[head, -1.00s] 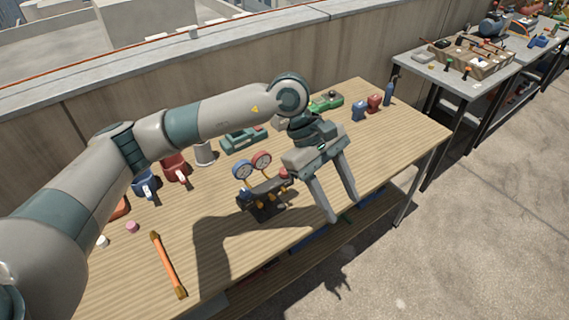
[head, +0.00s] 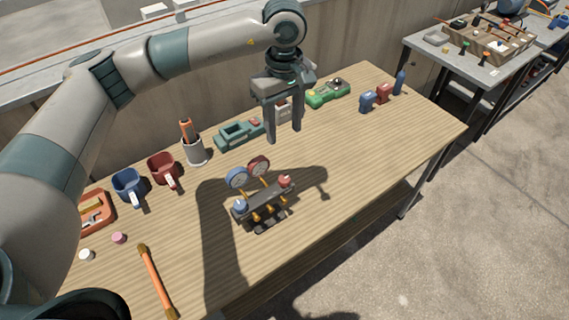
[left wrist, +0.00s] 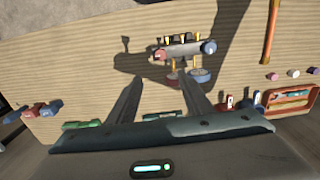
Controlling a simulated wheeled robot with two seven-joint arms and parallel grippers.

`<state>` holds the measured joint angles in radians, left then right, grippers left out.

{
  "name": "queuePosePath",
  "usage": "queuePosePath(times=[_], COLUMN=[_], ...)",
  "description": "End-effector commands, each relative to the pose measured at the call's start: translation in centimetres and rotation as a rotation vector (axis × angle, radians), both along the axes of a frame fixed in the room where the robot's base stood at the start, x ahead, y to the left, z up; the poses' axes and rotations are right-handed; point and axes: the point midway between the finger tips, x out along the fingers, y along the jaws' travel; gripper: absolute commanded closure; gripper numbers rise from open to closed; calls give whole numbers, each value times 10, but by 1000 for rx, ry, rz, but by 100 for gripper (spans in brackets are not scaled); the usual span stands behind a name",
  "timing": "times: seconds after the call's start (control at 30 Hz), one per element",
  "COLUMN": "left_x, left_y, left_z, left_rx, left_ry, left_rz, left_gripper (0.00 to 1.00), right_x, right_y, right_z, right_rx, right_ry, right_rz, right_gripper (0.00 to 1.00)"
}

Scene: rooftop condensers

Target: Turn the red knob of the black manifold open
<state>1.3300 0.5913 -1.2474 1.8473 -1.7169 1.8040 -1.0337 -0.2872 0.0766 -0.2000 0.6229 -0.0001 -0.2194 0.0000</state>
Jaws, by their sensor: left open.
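The black manifold (head: 262,201) stands on the wooden table with a blue gauge and a red gauge behind it. Its red knob (head: 285,181) is at the right end and a blue knob (head: 240,206) at the left end. My left gripper (head: 285,138) is open, empty and pointing down, held above the table behind the manifold and apart from it. In the left wrist view the manifold (left wrist: 182,49) lies beyond the open fingers (left wrist: 195,92), with the red knob (left wrist: 160,55) at its left end. My right gripper is not in view.
An orange-handled tool (head: 156,281) lies in front. Green devices (head: 328,93) and small containers (head: 367,101) line the back. The table's right front is clear.

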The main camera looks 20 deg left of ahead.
Motion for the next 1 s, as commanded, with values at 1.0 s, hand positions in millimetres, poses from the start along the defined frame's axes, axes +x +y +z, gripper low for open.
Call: queuePosePath(times=[1.0], left_x=[-1], left_y=[-1], left_z=[-78], left_rx=[-1], left_ry=[5], left_rz=[2], left_gripper=[54], right_x=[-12], right_y=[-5], right_z=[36], right_rx=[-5], right_ry=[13], right_rz=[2], right_gripper=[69])
